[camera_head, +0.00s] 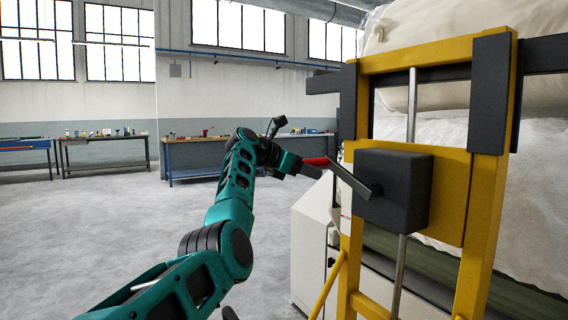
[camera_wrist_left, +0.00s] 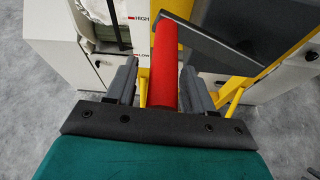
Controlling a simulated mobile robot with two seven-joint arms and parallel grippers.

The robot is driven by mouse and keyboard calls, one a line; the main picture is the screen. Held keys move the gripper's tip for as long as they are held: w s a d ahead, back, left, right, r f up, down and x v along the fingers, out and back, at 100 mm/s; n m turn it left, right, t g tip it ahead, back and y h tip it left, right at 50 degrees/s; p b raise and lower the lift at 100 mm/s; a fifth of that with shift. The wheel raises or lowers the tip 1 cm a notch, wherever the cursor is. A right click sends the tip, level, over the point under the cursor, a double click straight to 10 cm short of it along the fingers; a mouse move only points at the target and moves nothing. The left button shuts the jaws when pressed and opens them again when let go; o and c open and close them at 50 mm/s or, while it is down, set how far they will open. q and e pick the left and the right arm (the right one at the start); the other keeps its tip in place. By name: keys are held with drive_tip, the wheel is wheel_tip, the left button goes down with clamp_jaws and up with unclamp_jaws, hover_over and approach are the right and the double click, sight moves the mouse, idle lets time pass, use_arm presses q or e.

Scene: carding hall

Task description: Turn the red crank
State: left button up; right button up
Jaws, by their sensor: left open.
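The red crank handle (camera_head: 317,161) sits at the end of a grey crank arm (camera_head: 349,179). The arm slopes down right to a dark box (camera_head: 408,190) on a yellow frame. My left gripper (camera_head: 300,164) is at the handle, coming from the left. In the left wrist view the red handle (camera_wrist_left: 164,62) lies lengthwise between the two fingers of my open left gripper (camera_wrist_left: 160,85). A gap shows on each side of the handle. The grey crank arm (camera_wrist_left: 215,48) crosses beyond it. The handle's near end is hidden by the gripper's palm. My right gripper is not seen.
The yellow frame (camera_head: 483,220) stands before a white fibre-filled machine. A white cabinet (camera_head: 312,245) is just below the crank. The wrist view shows HIGH and LOW marks (camera_wrist_left: 141,35). Workbenches (camera_head: 195,160) line the far wall; the floor at left is clear.

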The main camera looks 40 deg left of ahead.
use_arm(q)
drive_tip(key=v, duration=1.2)
drive_tip(key=shift+s, duration=0.2)
drive_tip(key=shift+a+f, duration=0.1)
drive_tip(key=shift+f, duration=0.05)
